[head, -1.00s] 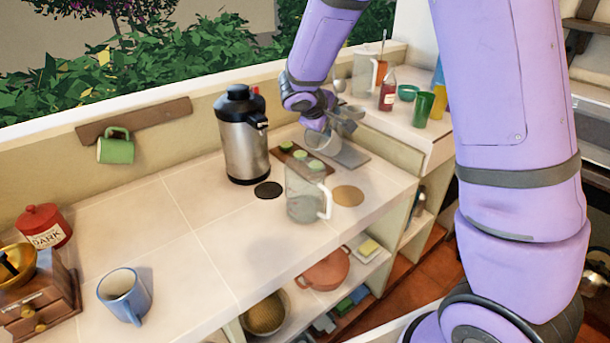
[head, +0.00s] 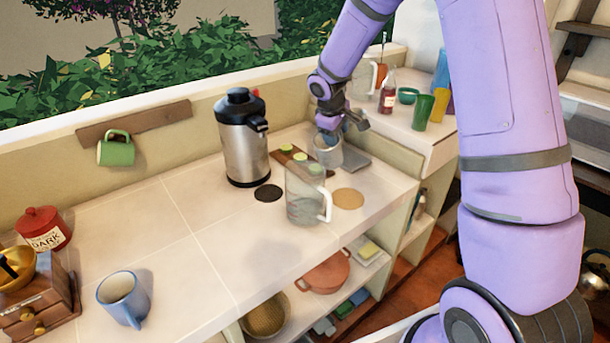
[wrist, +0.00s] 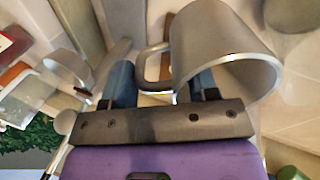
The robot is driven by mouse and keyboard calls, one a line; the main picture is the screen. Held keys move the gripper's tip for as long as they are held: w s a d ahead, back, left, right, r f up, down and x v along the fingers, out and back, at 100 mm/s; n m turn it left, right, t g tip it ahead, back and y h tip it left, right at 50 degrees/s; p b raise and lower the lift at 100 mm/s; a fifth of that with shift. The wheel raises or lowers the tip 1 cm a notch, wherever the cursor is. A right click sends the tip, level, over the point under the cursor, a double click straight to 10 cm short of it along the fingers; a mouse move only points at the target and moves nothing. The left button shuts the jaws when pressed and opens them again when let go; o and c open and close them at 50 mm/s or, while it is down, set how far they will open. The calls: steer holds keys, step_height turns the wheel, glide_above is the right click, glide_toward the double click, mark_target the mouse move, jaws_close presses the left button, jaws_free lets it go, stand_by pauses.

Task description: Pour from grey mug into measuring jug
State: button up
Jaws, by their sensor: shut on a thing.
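The grey mug (head: 327,153) is in my gripper (head: 335,134), beyond the measuring jug and near the back of the counter. In the wrist view my gripper (wrist: 160,98) is shut on the handle of the mug (wrist: 215,50), between two blue fingers. The mug looks close to upright in the head view. I cannot see what is inside it. The clear measuring jug (head: 305,198) with a white handle stands upright on the counter, to the front left of the mug and apart from it.
A steel flask (head: 242,145) stands left of the jug. A black coaster (head: 268,193) and a tan coaster (head: 348,198) lie nearby. A wooden board with green things is behind the jug. A blue mug (head: 123,298) stands front left. The counter's middle is clear.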

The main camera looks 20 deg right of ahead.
mark_target(342, 134)
steer(key=shift+w+d+f+g+y+b, duration=0.2)
steer(key=shift+w+d+f+g+y, duration=0.15)
steer(key=shift+d+f+y, duration=0.2)
steer(key=shift+w+d+f+g+y+b, duration=0.15)
steer(key=shift+w+d+f+g+y, duration=0.15)
steer(key=shift+d+f+g+y, duration=0.25)
steer(key=shift+w+d+f+g+y+b, duration=0.2)
steer(key=shift+w+d+f+g+y, duration=0.15)
steer(key=shift+f+y, duration=0.25)
